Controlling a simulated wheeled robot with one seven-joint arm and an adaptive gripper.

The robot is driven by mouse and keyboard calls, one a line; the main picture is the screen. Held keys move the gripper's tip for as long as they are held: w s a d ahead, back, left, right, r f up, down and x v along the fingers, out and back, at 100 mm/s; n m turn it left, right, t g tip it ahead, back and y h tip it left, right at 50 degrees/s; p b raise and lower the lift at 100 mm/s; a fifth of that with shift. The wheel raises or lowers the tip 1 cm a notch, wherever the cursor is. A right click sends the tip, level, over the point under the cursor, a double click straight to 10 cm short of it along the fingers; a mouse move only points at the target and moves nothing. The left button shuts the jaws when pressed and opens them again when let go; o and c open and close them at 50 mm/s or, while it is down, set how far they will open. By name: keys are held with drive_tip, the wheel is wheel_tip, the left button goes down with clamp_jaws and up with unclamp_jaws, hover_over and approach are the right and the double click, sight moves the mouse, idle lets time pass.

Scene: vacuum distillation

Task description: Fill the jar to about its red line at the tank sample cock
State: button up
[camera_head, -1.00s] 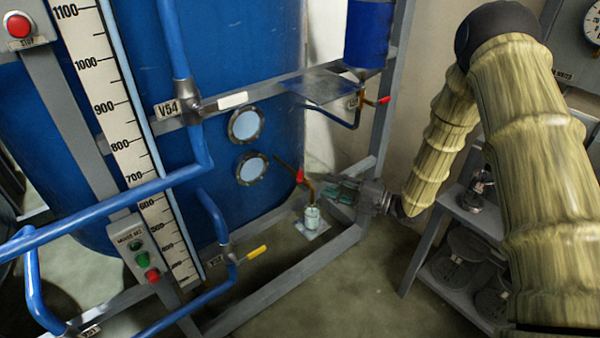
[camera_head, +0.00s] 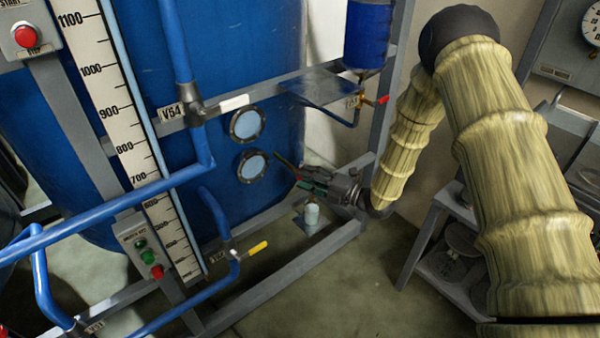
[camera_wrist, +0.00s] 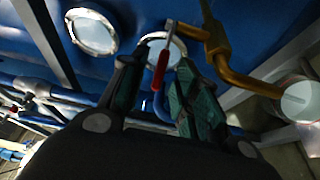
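The jar (camera_head: 311,214) stands upright on a small plate (camera_head: 299,224) low beside the blue tank (camera_head: 120,205). It also shows in the wrist view (camera_wrist: 299,101), below the open end of the brass sample cock (camera_wrist: 232,69). The handle looks nearer the right finger; contact cannot be told. In the head view my gripper (camera_head: 300,180) is above the jar and hides most of the cock.
Two round sight glasses (camera_head: 247,123) are on the tank wall. A grey frame rail (camera_head: 285,278) runs low along the front. A yellow-handled valve (camera_head: 257,248) is to the left, and a red-handled valve (camera_head: 383,100) is above. A grey shelf (camera_head: 440,285) stands at the right.

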drive_tip(key=shift+x, duration=1.45)
clamp_jaws()
